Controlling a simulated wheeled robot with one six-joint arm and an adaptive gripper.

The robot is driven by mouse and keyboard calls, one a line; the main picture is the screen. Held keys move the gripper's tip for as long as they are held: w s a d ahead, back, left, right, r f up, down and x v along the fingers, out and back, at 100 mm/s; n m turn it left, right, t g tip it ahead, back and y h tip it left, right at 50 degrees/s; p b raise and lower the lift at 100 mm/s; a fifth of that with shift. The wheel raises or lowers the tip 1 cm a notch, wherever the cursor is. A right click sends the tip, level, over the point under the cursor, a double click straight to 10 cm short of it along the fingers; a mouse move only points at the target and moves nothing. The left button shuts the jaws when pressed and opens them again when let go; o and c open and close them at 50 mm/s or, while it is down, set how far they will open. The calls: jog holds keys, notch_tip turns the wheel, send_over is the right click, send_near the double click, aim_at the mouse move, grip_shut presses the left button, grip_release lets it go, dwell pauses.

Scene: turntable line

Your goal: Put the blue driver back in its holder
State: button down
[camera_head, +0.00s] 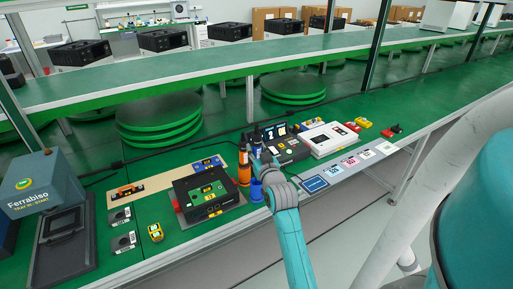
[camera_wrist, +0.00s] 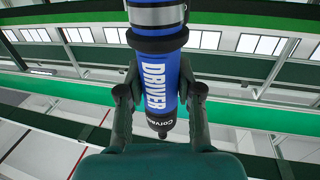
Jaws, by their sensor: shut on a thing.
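The blue driver (camera_wrist: 160,75) fills the middle of the wrist view, with white DRIVER lettering, a silver band at the top and a dark end at the bottom. My gripper (camera_wrist: 160,95) has one finger on each side of its blue body and is shut on it. In the head view my gripper (camera_head: 266,162) is above the front edge of the green bench, beside the orange driver (camera_head: 244,172). A blue cup-like piece (camera_head: 257,190), which looks like the holder, stands just below my gripper. My gripper and arm partly hide this area.
A black device (camera_head: 205,197) stands left of the orange driver. A dark unit (camera_head: 288,148) and a white box (camera_head: 330,138) stand to the right. A tilted label panel (camera_head: 315,184) runs along the front edge. Green turntables (camera_head: 160,120) lie behind.

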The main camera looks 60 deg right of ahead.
jog(key=shift+f, duration=1.5)
jog(key=shift+f, duration=2.7)
jog(key=c, duration=0.7)
grip_release()
jog(key=shift+f, duration=0.1)
jog(key=shift+s, duration=0.1)
jog(key=v, duration=1.2)
